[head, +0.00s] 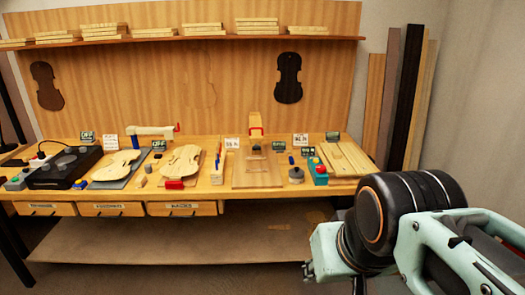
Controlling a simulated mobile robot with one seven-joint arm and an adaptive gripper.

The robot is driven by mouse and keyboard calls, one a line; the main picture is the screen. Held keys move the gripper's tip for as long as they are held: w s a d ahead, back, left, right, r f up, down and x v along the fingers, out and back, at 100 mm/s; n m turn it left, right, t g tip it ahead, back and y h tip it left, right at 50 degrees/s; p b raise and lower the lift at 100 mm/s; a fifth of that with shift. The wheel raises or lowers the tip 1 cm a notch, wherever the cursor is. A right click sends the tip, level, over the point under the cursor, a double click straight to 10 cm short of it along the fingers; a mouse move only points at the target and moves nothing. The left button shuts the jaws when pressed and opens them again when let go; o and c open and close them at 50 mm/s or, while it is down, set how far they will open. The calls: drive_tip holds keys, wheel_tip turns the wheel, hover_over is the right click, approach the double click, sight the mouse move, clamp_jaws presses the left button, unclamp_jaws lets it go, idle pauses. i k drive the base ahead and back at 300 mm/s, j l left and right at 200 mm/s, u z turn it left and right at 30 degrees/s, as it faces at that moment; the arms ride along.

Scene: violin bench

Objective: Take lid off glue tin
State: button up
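A small round grey tin-like thing (296,175) with a darker top stands near the front edge of the bench, right of centre. It may be the glue tin; it is too small to tell where its lid begins. My arm fills the lower right of the head view, in front of the bench and well apart from the tin. The fingers of my gripper do not show.
The wooden bench (228,186) holds violin plates (116,166), a black unit with round plates (66,167), a teal box with a red top (318,172) and a wooden board (346,160). Planks (402,95) lean on the wall at right. A lower shelf (170,246) runs beneath.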

sight(296, 172)
drive_tip(key=i, duration=1.2)
